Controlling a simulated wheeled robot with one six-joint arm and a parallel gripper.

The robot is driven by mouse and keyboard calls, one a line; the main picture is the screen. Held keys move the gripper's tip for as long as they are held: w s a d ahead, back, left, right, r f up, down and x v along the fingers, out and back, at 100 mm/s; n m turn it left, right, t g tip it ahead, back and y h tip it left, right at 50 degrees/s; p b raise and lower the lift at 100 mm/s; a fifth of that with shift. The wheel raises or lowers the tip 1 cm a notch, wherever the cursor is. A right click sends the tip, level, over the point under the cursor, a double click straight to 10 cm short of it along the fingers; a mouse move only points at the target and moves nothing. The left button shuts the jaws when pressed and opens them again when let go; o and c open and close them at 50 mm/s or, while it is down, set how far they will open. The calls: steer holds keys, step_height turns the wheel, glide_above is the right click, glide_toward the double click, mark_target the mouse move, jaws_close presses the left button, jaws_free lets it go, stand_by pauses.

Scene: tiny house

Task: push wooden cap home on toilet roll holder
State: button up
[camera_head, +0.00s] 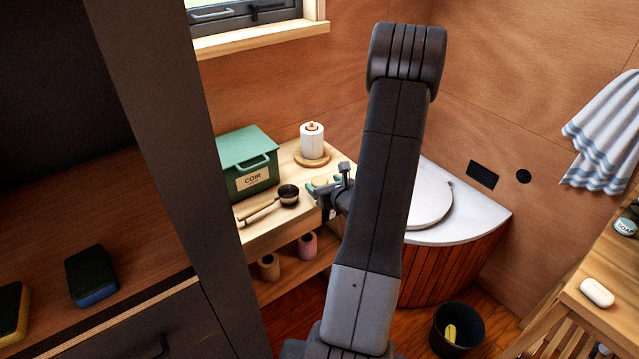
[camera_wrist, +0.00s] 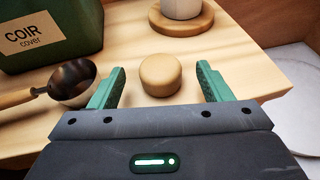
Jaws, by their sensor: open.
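The wooden cap (camera_wrist: 160,78), a short round pale-wood piece, rests on the wooden shelf top. It also shows in the head view (camera_head: 319,182), partly hidden by my gripper (camera_head: 327,190). In the wrist view my gripper (camera_wrist: 160,70) is open, with one green finger on each side of the cap and a gap to both. The toilet roll holder has a round wooden base (camera_wrist: 183,19) behind the cap. In the head view the holder carries a white roll (camera_head: 312,143), and a wooden tip (camera_head: 313,126) shows above the roll.
A green coir box (camera_head: 247,163) and a dark scoop with a wooden handle (camera_head: 288,194) stand left of my gripper. The scoop's bowl (camera_wrist: 72,82) is close to the left finger. The white toilet top (camera_head: 470,215) is to the right.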

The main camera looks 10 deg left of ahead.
mark_target(320, 181)
steer(key=shift+p+x, duration=0.35)
steer(key=shift+x, duration=1.5)
steer(key=shift+f, duration=0.1)
steer(key=shift+s, duration=0.1)
steer(key=shift+c, duration=0.4)
steer(key=c, duration=1)
